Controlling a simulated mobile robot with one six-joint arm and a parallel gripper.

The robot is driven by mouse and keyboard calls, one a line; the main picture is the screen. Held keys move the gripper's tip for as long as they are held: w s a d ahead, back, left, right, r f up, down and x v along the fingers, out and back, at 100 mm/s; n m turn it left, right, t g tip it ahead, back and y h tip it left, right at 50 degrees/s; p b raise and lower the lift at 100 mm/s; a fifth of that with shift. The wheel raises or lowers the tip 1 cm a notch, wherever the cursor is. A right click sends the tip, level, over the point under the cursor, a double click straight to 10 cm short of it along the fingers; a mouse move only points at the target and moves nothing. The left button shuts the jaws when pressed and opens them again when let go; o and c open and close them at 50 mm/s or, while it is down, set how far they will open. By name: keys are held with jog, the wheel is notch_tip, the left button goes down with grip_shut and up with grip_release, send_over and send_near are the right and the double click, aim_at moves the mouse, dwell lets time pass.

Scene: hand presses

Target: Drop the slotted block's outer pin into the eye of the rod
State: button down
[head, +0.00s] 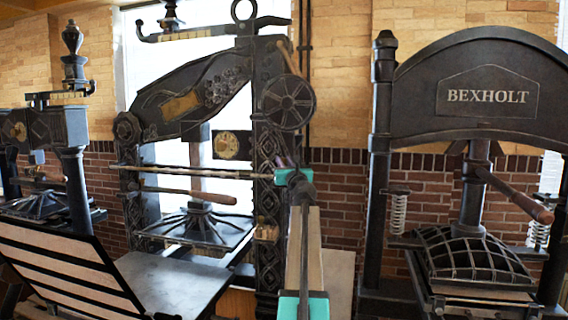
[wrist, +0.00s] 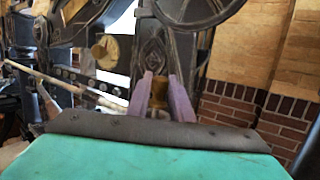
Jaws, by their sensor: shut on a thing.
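My gripper (wrist: 160,76) has two purple fingers in the wrist view, pointing at the dark ornate post of the middle press. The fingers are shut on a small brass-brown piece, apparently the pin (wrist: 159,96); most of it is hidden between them. In the head view my teal-banded wrist is in front of this post and hides most of the grip. A long pale rod (head: 195,172) runs level across the middle press, its right end close to my wrist. It also shows at left in the wrist view (wrist: 38,77). I cannot make out the rod's eye or the slotted block.
The middle press's spoked wheel (head: 288,102) is above my wrist. A wooden-handled bar (head: 190,194) lies below the rod. The BEXHOLT press (head: 492,95) stands at right, another press (head: 72,150) at left. A grey bed plate (head: 170,285) is in front.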

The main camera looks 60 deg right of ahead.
jog(key=shift+f+b, duration=0.3)
jog(key=shift+f, duration=0.2)
dwell(0.3)
jog(key=c, duration=0.9)
grip_release()
jog(key=shift+r, duration=0.1)
jog(key=shift+r+p, duration=2.45)
jog(key=shift+f, duration=0.1)
